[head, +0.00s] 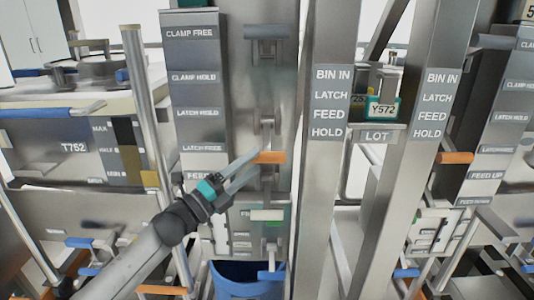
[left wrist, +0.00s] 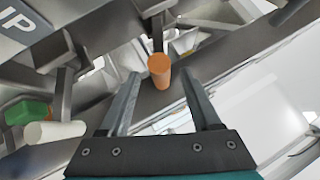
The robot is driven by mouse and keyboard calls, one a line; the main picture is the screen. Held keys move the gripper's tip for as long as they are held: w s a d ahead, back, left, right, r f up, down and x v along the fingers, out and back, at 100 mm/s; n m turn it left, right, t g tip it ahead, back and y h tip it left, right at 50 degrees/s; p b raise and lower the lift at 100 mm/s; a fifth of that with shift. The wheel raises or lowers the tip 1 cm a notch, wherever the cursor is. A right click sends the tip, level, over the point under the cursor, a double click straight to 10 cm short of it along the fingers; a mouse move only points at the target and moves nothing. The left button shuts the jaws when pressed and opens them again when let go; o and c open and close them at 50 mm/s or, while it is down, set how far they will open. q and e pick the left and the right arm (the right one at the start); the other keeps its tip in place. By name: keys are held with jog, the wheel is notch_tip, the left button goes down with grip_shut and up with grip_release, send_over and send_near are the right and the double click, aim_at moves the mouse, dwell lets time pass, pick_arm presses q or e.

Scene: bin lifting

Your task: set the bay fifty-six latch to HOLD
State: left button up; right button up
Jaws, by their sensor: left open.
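An orange latch handle (head: 271,157) sticks out from the grey column in the middle of the head view. It sits about level with the LATCH FREE label (head: 203,148), below the LATCH HOLD label (head: 198,113). My left gripper (head: 250,160) reaches it from the lower left, with its fingertips at the handle. In the left wrist view the orange handle (left wrist: 160,71) lies between the tips of the two spread fingers, with gaps on both sides. The gripper is open. No bay number fifty-six is readable. My right gripper is not in view.
A blue bin (head: 245,282) stands below the column. A white handle (head: 266,215) sits under the orange one; it also shows in the left wrist view (left wrist: 55,132). Another orange handle (head: 455,157) is on the right column. A steel post (head: 330,190) stands just right.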

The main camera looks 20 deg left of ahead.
aim_at(267, 152)
pick_arm(q)
jog(key=shift+x, duration=2.85)
grip_shut()
